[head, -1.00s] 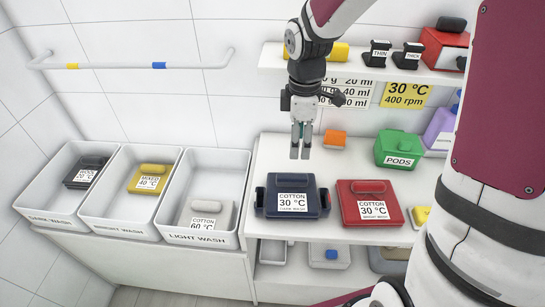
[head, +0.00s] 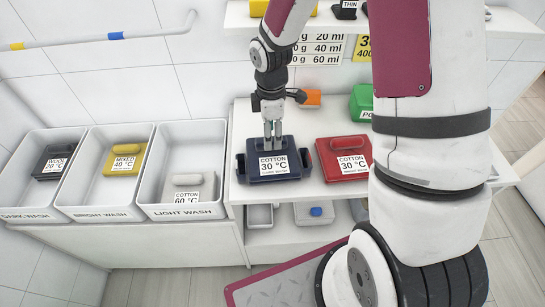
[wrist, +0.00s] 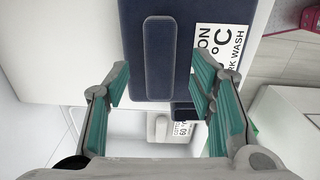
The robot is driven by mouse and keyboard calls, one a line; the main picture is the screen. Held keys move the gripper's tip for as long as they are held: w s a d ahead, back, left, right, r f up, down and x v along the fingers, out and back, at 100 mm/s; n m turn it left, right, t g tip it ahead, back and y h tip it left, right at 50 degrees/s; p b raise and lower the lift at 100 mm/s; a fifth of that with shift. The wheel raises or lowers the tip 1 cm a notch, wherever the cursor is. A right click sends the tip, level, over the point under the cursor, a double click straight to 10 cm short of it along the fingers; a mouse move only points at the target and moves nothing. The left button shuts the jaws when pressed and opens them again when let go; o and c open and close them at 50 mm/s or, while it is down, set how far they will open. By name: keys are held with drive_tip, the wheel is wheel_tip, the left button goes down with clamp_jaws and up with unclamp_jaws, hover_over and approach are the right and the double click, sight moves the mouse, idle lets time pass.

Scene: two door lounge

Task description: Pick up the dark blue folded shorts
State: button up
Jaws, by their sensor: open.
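The dark blue folded shorts (head: 262,174) lie as a flat block on the white counter, with a raised grip on top and a label reading COTTON 30 °C, DARK WASH. They also show in the wrist view (wrist: 140,60), with the raised grip (wrist: 159,58) ahead of the fingers. My gripper (head: 272,142) is just above the shorts, pointing down at the raised grip. In the wrist view my gripper (wrist: 160,95) is open, its teal-padded fingers apart on either side of the grip's line, with nothing between them. In the head view the fingers partly hide the grip.
A red folded piece (head: 343,158) lies just right of the shorts. Left stand three white bins: DARK WASH (head: 38,213), BRIGHT WASH (head: 100,212) and LIGHT WASH (head: 182,211), each holding one piece. An orange block (head: 312,97) sits behind my gripper; a shelf hangs above.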

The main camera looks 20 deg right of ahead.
sight(272, 156)
drive_tip(key=shift+f, duration=1.6)
clamp_jaws()
